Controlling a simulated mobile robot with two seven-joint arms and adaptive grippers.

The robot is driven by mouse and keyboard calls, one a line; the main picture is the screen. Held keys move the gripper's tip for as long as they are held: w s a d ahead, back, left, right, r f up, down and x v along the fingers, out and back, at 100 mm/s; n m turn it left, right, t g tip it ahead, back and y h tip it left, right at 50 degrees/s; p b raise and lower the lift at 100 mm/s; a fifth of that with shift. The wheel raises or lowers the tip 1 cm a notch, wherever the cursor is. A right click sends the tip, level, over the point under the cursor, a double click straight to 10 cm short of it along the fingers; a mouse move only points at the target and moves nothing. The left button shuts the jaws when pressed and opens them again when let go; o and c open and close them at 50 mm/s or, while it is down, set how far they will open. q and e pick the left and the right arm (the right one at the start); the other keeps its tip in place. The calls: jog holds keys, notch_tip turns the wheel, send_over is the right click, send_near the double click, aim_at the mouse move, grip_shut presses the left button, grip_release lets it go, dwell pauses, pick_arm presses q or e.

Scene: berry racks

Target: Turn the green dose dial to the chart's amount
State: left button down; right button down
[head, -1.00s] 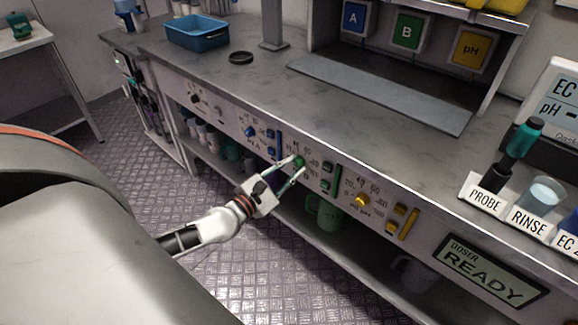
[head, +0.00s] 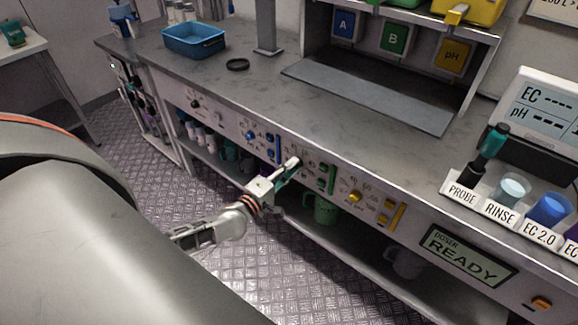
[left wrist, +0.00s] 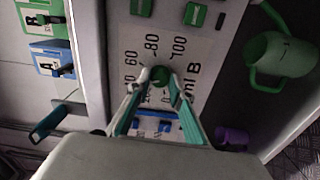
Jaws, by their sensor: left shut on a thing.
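The green dose dial (left wrist: 160,76) shows in the left wrist view on a pale panel marked "ml B", with 60, 80 and 100 readable around it. My left gripper (left wrist: 162,78) has one finger on each side of the dial and is shut on it. In the head view my left gripper (head: 292,166) is at the bench's front panel (head: 231,125) and mostly hides the dial. The dial's pointer position is not clear. A printed sheet (head: 555,8) is cut off at the top right, too little to read as the chart. My right gripper is not in view.
A blue dial (head: 250,136) is left of my gripper and a yellow dial (head: 355,196) right of it. Green buttons (head: 322,168) sit close by. The doser display (head: 468,256) reads READY. A green mug (head: 325,210) stands on the shelf below.

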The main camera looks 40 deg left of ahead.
pick_arm(q)
jog(key=shift+m+p, duration=1.95)
jog(key=shift+m, duration=2.25)
jog(key=c, duration=1.8)
grip_release()
jog(key=s, duration=0.8)
jog(key=s+a, duration=0.1)
jog(key=s, duration=0.3)
